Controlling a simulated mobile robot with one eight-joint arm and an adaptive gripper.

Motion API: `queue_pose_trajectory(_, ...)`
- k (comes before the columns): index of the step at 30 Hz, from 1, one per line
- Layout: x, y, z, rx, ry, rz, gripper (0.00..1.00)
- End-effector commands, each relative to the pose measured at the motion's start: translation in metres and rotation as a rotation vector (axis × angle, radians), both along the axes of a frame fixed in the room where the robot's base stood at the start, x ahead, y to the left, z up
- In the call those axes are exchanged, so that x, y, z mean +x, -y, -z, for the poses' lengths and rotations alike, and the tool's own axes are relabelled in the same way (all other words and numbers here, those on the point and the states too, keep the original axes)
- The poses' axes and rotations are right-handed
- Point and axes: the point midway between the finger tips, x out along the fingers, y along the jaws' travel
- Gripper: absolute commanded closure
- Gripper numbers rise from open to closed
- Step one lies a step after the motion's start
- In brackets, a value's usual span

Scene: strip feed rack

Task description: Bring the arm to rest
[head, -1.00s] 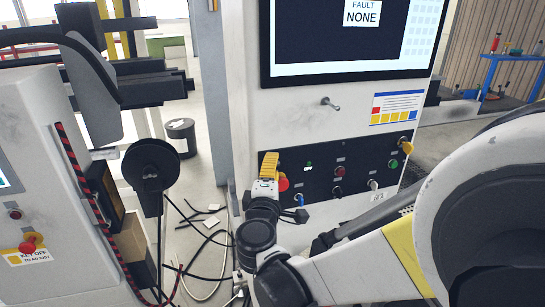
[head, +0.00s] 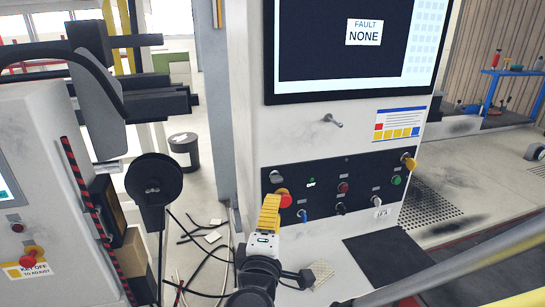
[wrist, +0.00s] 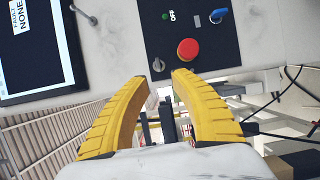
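My gripper (head: 268,212) is in front of the lower left of the black control panel (head: 335,185) in the head view, with its yellow fingers pointing up at the panel. In the wrist view my gripper (wrist: 160,80) shows both yellow fingers with a gap between the tips and nothing held. A red push button (wrist: 188,50) lies just beyond the right fingertip, apart from it as far as I can tell. In the head view the red button (head: 285,200) shows right beside the fingers. My wrist and forearm hide the cabinet's lower part.
A screen (head: 350,50) reading "FAULT NONE" sits above the panel, with a small handle (head: 332,121) below it. A left machine (head: 45,190) carries a black reel (head: 153,185). Cables (head: 190,265) lie on the floor between the machines. A black bin (head: 184,152) stands behind.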

Motion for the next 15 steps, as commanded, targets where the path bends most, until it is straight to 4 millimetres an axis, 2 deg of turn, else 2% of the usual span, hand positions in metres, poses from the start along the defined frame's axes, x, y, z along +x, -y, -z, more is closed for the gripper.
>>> queue_pose_trajectory(2, 0.003, 0.025, 0.004, 0.055, -0.050, 0.047, 0.71)
queue_pose_trajectory(5, 0.001, 0.076, 0.018, 0.201, -0.165, 0.149, 0.71)
queue_pose_trajectory(7, -0.009, 0.117, 0.031, 0.346, -0.262, 0.241, 0.71)
queue_pose_trajectory(9, -0.027, 0.152, 0.045, 0.513, -0.355, 0.335, 0.71)
queue_pose_trajectory(12, -0.063, 0.186, 0.063, 0.764, -0.465, 0.457, 0.71)
queue_pose_trajectory(15, -0.099, 0.201, 0.074, 1.008, -0.543, 0.549, 0.71)
